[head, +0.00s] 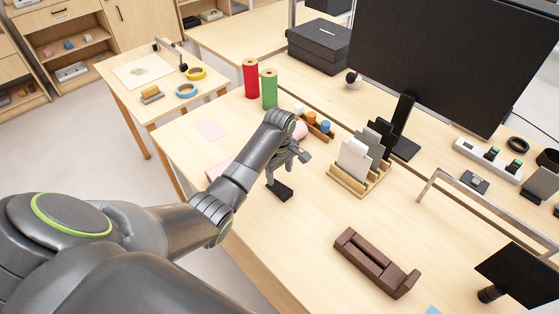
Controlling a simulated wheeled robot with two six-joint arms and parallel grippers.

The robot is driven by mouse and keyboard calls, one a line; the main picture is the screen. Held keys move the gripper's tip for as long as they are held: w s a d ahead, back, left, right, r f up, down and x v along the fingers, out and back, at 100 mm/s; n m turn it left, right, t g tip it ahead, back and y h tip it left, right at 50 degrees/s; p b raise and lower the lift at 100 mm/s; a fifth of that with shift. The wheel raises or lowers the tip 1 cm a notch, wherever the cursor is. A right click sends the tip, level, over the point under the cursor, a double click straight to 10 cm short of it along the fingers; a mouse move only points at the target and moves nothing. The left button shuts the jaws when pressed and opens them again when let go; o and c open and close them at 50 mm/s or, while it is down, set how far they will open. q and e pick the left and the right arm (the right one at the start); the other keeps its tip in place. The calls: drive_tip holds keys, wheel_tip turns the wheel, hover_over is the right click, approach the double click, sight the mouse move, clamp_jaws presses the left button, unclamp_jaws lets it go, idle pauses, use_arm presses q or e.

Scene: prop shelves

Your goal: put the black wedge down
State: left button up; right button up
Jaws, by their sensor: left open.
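The black wedge (281,192) is a small dark block on the light wooden table, just below my left gripper (279,177). It seems to rest on the table top. My left arm reaches in from the left, and its gripper points down at the wedge with its jaws open. The fingertips are small in this view, so I cannot tell whether one still touches the wedge. My right gripper is not in view.
A wooden rack (347,184) with grey and black upright pieces stands right of the wedge. A dark brown holder (376,262) lies nearer. Red (251,78) and green (269,90) rolls stand behind my arm. The table between wedge and brown holder is clear.

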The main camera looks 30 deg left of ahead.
use_arm(q)
wheel_tip(320, 180, up, 5)
drive_tip(key=shift+r, duration=0.1)
idle(0.6)
